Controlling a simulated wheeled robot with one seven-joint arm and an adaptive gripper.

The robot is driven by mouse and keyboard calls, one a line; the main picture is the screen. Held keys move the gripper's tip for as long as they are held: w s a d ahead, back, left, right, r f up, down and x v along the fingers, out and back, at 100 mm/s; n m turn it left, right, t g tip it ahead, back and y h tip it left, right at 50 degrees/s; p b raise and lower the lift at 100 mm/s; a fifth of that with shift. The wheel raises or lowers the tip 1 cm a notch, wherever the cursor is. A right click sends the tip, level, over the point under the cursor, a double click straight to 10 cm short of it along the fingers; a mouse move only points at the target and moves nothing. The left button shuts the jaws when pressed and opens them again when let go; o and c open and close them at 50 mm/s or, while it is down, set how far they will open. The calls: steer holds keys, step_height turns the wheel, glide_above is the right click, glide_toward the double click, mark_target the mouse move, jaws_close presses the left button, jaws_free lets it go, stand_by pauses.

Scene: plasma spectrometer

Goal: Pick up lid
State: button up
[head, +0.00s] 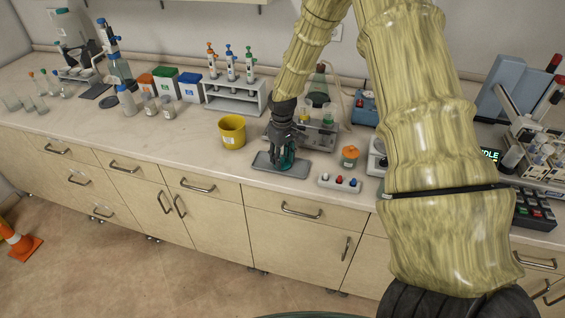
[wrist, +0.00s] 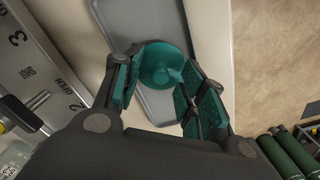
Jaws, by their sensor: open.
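The lid (wrist: 163,65) is a round teal piece with a small knob, seen from above in the wrist view. It lies over the grey tray (wrist: 140,18), near the tray's edge. My gripper (wrist: 165,80) is open, with its teal-padded fingers on either side of the lid; whether they touch it I cannot tell. In the head view my gripper (head: 282,150) points down over the grey tray (head: 303,167) at the counter's front, and the fingers mostly hide the lid there.
A yellow cup (head: 232,131) stands left of the tray. A small rack with coloured knobs (head: 339,183) and an orange-capped jar (head: 349,155) stand to the right. A pipette stand (head: 235,98) and glassware apparatus (head: 318,128) are behind. The counter front left of the cup is clear.

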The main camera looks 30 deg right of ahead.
jaws_close()
stand_by(0.4)
